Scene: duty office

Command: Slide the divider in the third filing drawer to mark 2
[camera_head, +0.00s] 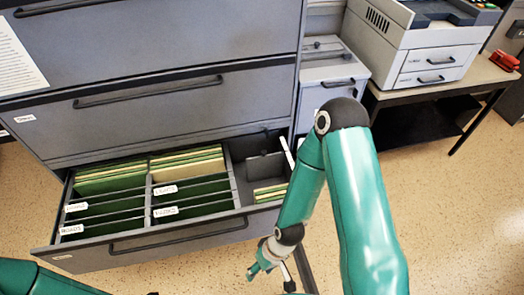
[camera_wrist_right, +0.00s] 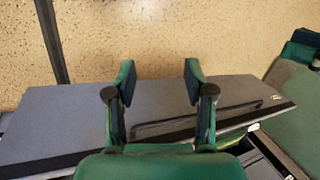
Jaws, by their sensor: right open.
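The open filing drawer (camera_head: 180,241) is pulled out at the bottom of the grey cabinet. Its right-hand lane holds a dark grey upright plate, which looks like the divider (camera_head: 265,167), behind a few green and cream files (camera_head: 270,193). My arm hides part of this lane's right side, and I cannot read any marks. My right gripper (camera_head: 264,270) is in front of the drawer's right end, apart from the divider. In the right wrist view the right gripper (camera_wrist_right: 160,78) is open and empty, with the drawer front (camera_wrist_right: 75,115) and its handle beyond. My left gripper is out of view.
Green folders (camera_head: 110,185) with white labels fill the other lanes. Closed drawers (camera_head: 170,105) are above. A small grey cabinet (camera_head: 330,82) and a table with a printer (camera_head: 415,50) and red stapler (camera_head: 505,61) stand right. Speckled floor in front is clear.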

